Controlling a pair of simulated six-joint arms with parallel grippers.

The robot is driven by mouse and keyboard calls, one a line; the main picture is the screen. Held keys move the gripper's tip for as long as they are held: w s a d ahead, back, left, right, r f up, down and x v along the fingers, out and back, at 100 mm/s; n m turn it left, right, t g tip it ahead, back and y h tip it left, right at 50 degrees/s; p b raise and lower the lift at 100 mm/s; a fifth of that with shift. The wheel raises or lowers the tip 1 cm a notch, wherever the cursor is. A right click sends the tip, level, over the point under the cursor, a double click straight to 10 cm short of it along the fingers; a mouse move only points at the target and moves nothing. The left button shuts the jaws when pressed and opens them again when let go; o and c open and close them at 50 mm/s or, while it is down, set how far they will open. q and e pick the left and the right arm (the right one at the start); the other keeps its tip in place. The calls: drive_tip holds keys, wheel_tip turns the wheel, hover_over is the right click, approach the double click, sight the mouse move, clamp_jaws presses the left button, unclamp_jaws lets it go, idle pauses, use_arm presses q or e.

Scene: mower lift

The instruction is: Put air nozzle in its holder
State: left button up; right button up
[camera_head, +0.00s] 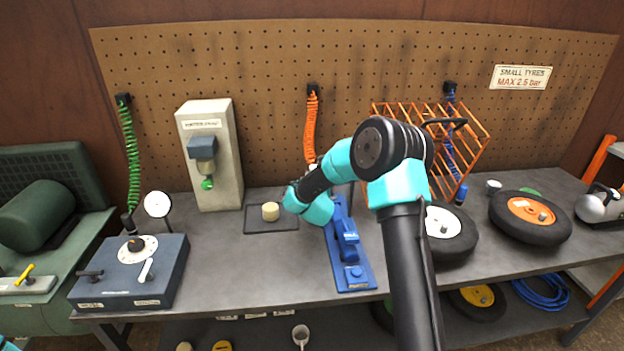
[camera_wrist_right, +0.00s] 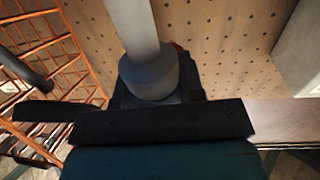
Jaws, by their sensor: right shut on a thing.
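In the head view an orange coiled hose (camera_head: 310,125) hangs from a dark hook on the pegboard, and its lower end runs down behind my right wrist. My right gripper (camera_wrist_right: 158,106) is shut on a light grey, round-collared piece, which I take to be the air nozzle (camera_wrist_right: 148,72); the black jaws hide part of it. In the head view my right wrist hides the jaws. A green hose (camera_head: 131,150) with a dark end and a blue hose (camera_head: 453,150) with a blue end hang to either side. I cannot tell which fitting is the holder. My left gripper is out of view.
A blue device (camera_head: 350,250) and a black tray (camera_head: 252,222) lie on the grey bench beneath my wrist. A grey cabinet (camera_head: 211,160) stands left. An orange wire rack (camera_head: 470,130) and tyres (camera_head: 530,217) are right. A blue dial box (camera_head: 130,275) is at front left.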

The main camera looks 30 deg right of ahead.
drive_tip(key=shift+f, duration=0.15)
drive_tip(key=shift+f, duration=2.75)
drive_tip(key=shift+f, duration=0.6)
drive_tip(key=o, duration=0.7)
drive_tip(key=v, duration=1.1)
drive_tip(key=shift+a, duration=0.1)
idle(0.6)
